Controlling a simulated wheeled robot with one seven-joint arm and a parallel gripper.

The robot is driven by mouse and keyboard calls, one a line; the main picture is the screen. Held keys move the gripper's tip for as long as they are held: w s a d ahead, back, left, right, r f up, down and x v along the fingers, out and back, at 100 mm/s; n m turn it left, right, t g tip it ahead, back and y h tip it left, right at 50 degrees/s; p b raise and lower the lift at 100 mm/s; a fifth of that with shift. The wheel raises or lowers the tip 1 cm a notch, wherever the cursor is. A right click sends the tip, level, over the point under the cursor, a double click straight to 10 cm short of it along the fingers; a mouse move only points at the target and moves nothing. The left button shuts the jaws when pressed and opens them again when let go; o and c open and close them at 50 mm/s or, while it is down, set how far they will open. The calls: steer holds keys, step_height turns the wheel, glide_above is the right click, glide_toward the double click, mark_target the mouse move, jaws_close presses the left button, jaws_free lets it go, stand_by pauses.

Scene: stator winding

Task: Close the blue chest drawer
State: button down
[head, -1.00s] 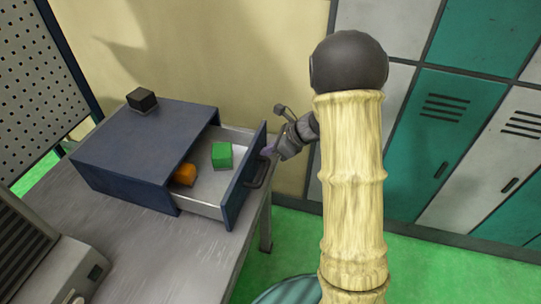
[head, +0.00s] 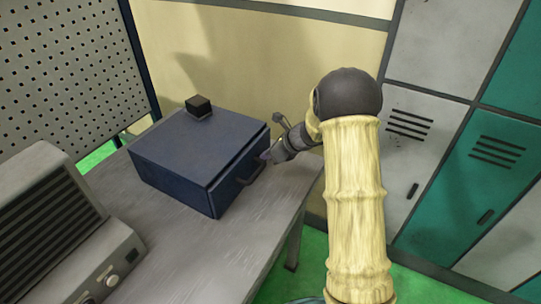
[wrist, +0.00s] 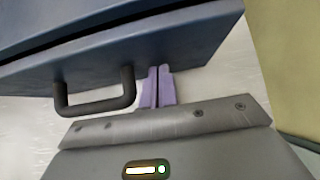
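The blue chest (head: 185,150) stands on the grey table. Its drawer front (head: 226,188) sits close against the chest body, with a thin dark seam between them, and the inside of the drawer is hidden. The drawer's dark handle (head: 252,172) also shows at the left in the wrist view (wrist: 97,106). My gripper (head: 266,155) is at the drawer front, beside the handle and not around it. Its two purple fingers (wrist: 157,86) are together, empty, with their tips at the front panel (wrist: 190,62). I cannot tell whether they press on it.
A small black cube (head: 198,106) rests on top of the chest. A grey machine with a vent (head: 50,230) stands on the table (head: 190,255) at front left. Lockers (head: 430,130) stand at the right. The table in front of the chest is clear.

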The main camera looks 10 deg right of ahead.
steer(key=shift+w+a+r, duration=0.15)
steer(key=shift+a, duration=0.25)
steer(key=shift+d, duration=0.45)
steer(key=shift+s+d+f+b, duration=0.2)
steer(key=shift+s+d+b, duration=0.1)
steer(key=shift+s+d, duration=0.8)
steer(key=v, duration=1)
steer(key=shift+s+d, duration=0.25)
steer(key=shift+d, duration=0.15)
